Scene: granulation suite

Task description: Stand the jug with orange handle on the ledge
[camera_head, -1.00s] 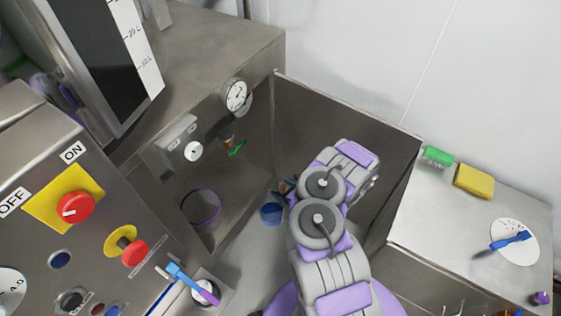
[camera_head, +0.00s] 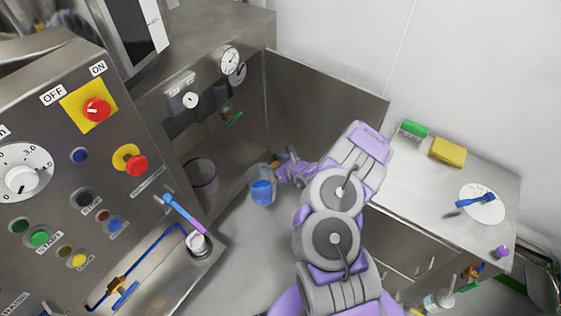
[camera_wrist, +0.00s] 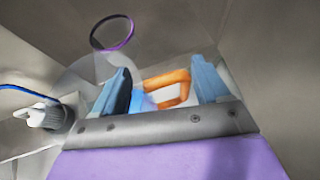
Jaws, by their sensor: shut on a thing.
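The jug (camera_head: 262,188) is clear, with blue contents, and shows near the middle of the head view. Its orange handle (camera_wrist: 181,77) sits between the two blue fingers of my gripper (camera_wrist: 162,82) in the wrist view. My gripper (camera_head: 279,166) is shut on the jug and holds it roughly upright in front of the steel recess. The jug's clear body shows only faintly beyond the fingers. A steel ledge (camera_head: 410,185) is on the right; I cannot tell whether it is the task's ledge.
A green-and-white block (camera_head: 413,129), a yellow sponge (camera_head: 447,150) and a white disc with a blue brush (camera_head: 475,201) lie on the right surface. A control panel (camera_head: 60,150) stands left.

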